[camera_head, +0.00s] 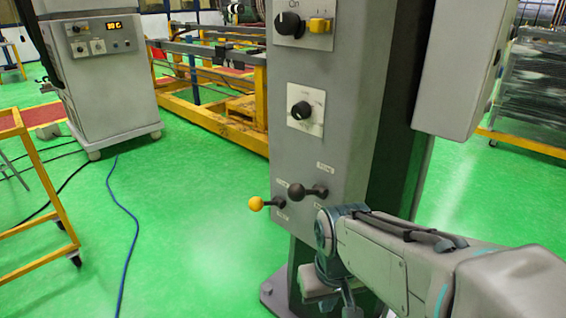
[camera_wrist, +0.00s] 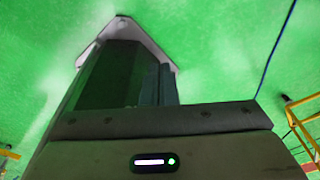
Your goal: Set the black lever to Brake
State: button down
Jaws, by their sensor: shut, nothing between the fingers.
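The black lever (camera_head: 308,190) has a dark ball knob and sticks out of the lower front of the grey control column (camera_head: 335,120). Small labels sit above and below it, too small to read surely. A yellow-knobbed lever (camera_head: 258,204) is just to its left and slightly lower. My gripper (camera_wrist: 160,70) is shut and empty, with its two fingers side by side in the wrist view. In the head view, it is below and right of the black lever, apart from it and partly hidden by my arm. The wrist view does not show the levers.
Higher on the column are a round black knob (camera_head: 301,110) and a switch panel (camera_head: 304,25). The column's base plate (camera_head: 272,295) rests on the green floor. A white cabinet (camera_head: 105,85), yellow frames and a blue cable (camera_head: 134,225) stand or lie to the left, with open floor between.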

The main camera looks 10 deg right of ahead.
jog(key=w+d+r+m+p, duration=0.2)
jog(key=w+r+m+p, duration=0.3)
jog(key=r+p, duration=0.2)
jog(key=w+d+r+m+t+y+p, duration=0.1)
jog(key=w+d+r+m+p, duration=0.1)
jog(key=w+r+m+p, duration=0.3)
jog(key=w+d+r+m+y+p, duration=0.1)
jog(key=w+r+m+p, duration=0.4)
jog(key=r+p, duration=0.6)
jog(key=shift+w+d+r+t, duration=0.15)
jog(key=shift+w+d+r, duration=0.1)
jog(key=shift+r, duration=0.45)
jog(key=shift+w+d+r+t, duration=0.15)
jog(key=shift+d+r, duration=0.1)
jog(key=shift+r, duration=0.4)
jog(key=shift+w+d+r+t, duration=0.1)
jog(key=shift+w+d+r, duration=0.15)
jog(key=shift+r, duration=0.45)
jog(key=shift+f, duration=0.1)
send_near(308, 192)
notch_tip(308, 192, down, 2)
jog(key=d, duration=0.1)
jog(key=a+f, duration=0.2)
jog(key=shift+w+a, duration=0.25)
jog(key=shift+a, duration=0.05)
